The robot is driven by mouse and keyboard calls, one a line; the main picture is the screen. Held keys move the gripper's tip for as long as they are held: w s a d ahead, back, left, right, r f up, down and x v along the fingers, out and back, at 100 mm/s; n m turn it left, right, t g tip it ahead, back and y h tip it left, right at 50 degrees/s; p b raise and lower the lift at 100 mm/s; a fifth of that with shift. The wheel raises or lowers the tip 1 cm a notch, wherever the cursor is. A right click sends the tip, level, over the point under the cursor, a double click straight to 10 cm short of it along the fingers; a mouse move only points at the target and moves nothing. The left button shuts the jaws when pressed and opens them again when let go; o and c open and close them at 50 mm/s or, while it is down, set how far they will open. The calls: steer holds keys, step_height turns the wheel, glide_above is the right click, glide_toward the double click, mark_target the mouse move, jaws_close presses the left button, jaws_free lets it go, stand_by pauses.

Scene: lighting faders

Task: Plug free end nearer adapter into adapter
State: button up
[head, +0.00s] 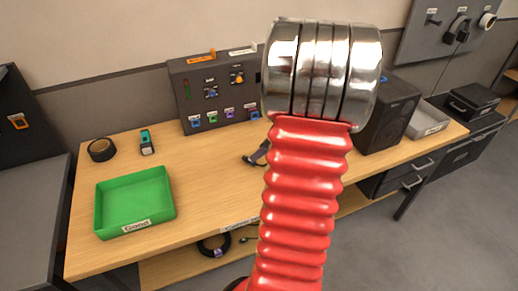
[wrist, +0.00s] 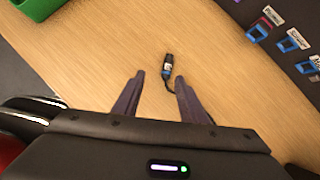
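In the wrist view a small black and blue connector piece (wrist: 168,66) with a pale label lies on the wooden table. A short black cable (wrist: 168,91) curves from near it toward my right finger, which hides the rest. My gripper (wrist: 161,88) is open with nothing between its fingertips. The piece lies just beyond the tips. I cannot tell whether it is the adapter or a cable end. In the head view my red arm covers the middle of the table; a small dark shape (head: 257,154) shows at its left edge, too partial to identify.
A green tray (head: 135,201) stands at the table's left front. A black tape roll (head: 102,149) and a small teal-and-black item (head: 147,142) lie behind it. A dark panel with coloured ports (head: 211,93) stands at the back. A black speaker (head: 393,113) is right. Dark coiled cable (head: 214,246) lies below.

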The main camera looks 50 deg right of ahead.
mark_target(256, 162)
steer(key=shift+s+d+f+m, duration=0.25)
steer(key=shift+s+d+m, duration=0.1)
steer(key=shift+d, duration=0.1)
steer(key=shift+s+d+f+m, duration=0.25)
steer(key=shift+d+m, duration=0.1)
steer(key=shift+d, duration=0.1)
steer(key=shift+w+f, duration=0.1)
steer(key=shift+w, duration=0.05)
steer(key=shift+x, duration=4.35)
jaws_close()
steer(key=shift+r, duration=2.55)
